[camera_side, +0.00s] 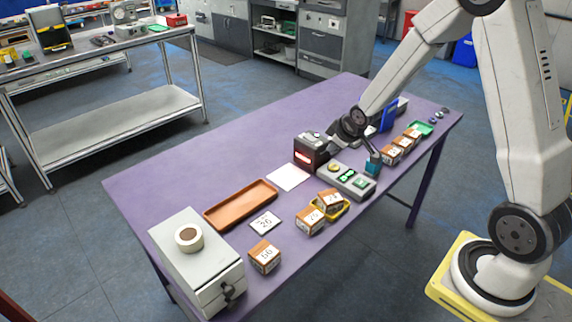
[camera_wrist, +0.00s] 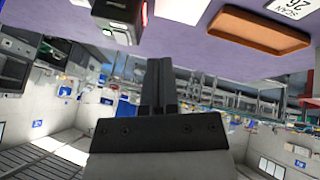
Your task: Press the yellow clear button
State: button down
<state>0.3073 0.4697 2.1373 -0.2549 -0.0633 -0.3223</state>
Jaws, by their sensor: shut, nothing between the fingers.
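The yellow button (camera_side: 333,167) sits at the left end of a grey control box (camera_side: 348,191) on the purple table in the side view. The box also has a small green-lit part and a green button (camera_side: 361,183). My gripper (camera_wrist: 158,62) shows in the wrist view with its dark fingers together and nothing held. In the side view my wrist hangs above the table behind the control box, close to the scanner; the fingertips are hard to make out there. I see no contact with the yellow button. I cannot make out the button in the wrist view.
A black scanner (camera_side: 306,157) with a red-lit window stands left of the control box; it also shows in the wrist view (camera_wrist: 124,14). A brown tray (camera_side: 213,218), a white sheet (camera_side: 288,177), a teal block (camera_side: 373,165) and several numbered boxes stand around.

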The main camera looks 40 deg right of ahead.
jog(key=n+t+h, duration=0.1)
jog(key=n+t, duration=0.1)
send_over(332, 164)
jog(key=s, duration=0.2)
jog(key=f, duration=0.4)
jog(key=shift+a, duration=0.3)
jog(key=shift+f, duration=4.35)
jog(key=shift+f, duration=0.9)
jog(key=shift+r, duration=0.85)
jog(key=shift+r, duration=0.15)
